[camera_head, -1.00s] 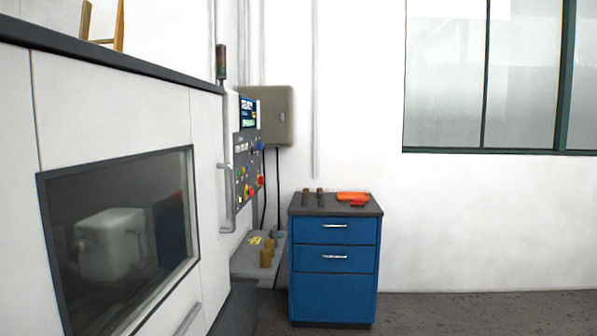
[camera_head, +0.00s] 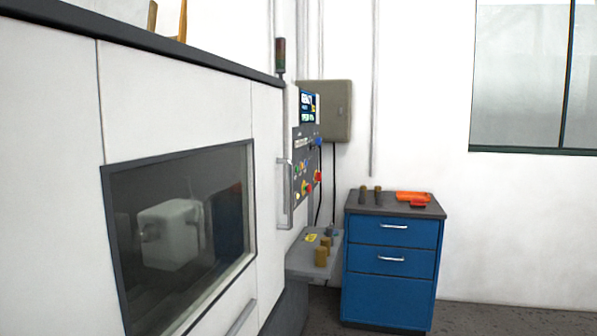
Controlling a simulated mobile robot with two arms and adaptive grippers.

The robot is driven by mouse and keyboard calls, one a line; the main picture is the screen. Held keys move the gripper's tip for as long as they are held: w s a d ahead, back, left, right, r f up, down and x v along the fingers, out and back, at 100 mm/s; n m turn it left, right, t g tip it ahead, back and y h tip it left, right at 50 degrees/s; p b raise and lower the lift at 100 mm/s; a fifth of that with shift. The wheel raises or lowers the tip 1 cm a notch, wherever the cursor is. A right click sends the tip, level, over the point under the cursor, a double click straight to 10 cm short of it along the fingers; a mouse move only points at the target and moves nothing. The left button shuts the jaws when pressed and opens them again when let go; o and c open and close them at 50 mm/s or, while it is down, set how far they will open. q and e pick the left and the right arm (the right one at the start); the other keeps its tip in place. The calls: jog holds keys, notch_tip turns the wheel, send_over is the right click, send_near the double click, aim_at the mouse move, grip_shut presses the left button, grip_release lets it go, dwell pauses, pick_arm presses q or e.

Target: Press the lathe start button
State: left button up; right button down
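The lathe (camera_head: 180,108) is a large white machine with a dark window, filling the left side of the head view. Its control panel (camera_head: 305,150) faces right at the machine's far end, seen at a steep angle. The panel carries a lit screen (camera_head: 308,107) and several small coloured buttons. Which one is the start button is too small to tell. Neither of my grippers is in view.
A blue drawer cabinet (camera_head: 390,275) stands right of the panel, with an orange item (camera_head: 412,196) and dark cylinders on top. A grey shelf (camera_head: 305,262) with brass-coloured cylinders (camera_head: 321,256) juts out below the panel. Floor shows at the lower right.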

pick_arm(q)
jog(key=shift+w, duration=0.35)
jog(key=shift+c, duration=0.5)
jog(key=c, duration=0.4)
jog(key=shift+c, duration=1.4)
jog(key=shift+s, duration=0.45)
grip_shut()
